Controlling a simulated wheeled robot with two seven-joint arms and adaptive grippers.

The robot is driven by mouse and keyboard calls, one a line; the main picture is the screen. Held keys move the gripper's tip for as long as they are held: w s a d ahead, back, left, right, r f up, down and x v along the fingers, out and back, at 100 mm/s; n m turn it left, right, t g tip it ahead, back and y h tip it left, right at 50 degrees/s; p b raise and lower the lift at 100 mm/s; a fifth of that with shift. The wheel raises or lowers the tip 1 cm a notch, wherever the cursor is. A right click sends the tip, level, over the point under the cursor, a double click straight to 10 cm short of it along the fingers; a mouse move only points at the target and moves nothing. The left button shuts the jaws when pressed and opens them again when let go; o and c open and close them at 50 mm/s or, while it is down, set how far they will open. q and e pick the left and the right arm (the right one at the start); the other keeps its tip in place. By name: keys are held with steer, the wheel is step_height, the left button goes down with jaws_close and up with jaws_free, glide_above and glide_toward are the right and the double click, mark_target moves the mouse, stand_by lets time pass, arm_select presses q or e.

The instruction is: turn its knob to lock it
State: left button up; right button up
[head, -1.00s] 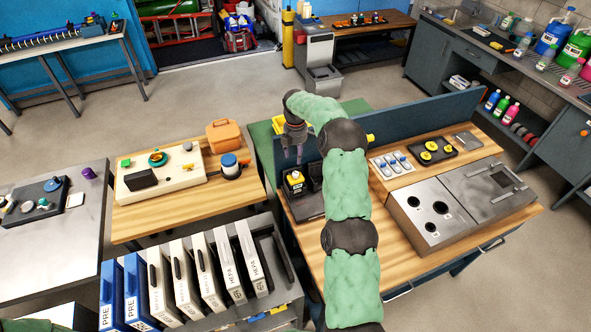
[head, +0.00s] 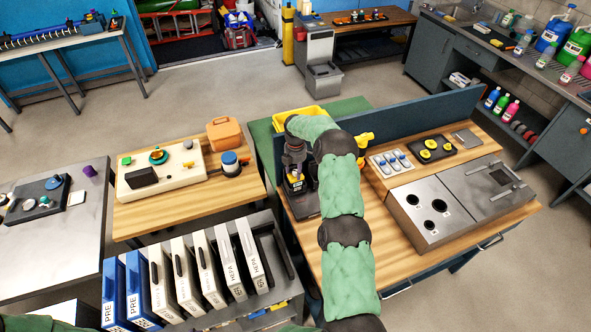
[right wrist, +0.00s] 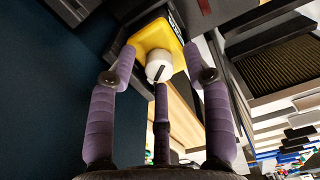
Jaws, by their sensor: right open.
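A yellow block with a round white knob (right wrist: 159,65) on it shows in the right wrist view. The knob carries a dark line mark running at a slant. In the head view the yellow block (head: 296,184) sits on a dark stand at the left end of the right wooden bench, mostly covered by my gripper. My right gripper (head: 295,168) is above it, pointing down. In the wrist view its purple fingers (right wrist: 160,62) are open, on either side of the knob and below it. I cannot tell whether they touch it. My left gripper is not in view.
A blue-grey panel (head: 425,120) stands along the bench's back edge. A yellow bin (head: 299,120) is behind my gripper. A metal box with round holes (head: 436,207) stands to the right. A rack of filters (head: 205,270) is in front on the left.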

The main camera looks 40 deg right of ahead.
jaws_close()
steer(key=m+b, duration=0.2)
steer(key=b, duration=0.1)
steer(key=shift+f+m, duration=0.15)
steer(key=shift+m, duration=0.15)
steer(key=shift+m+b, duration=0.85)
steer(key=shift+m, duration=0.65)
steer(key=shift+r, duration=0.2)
jaws_free()
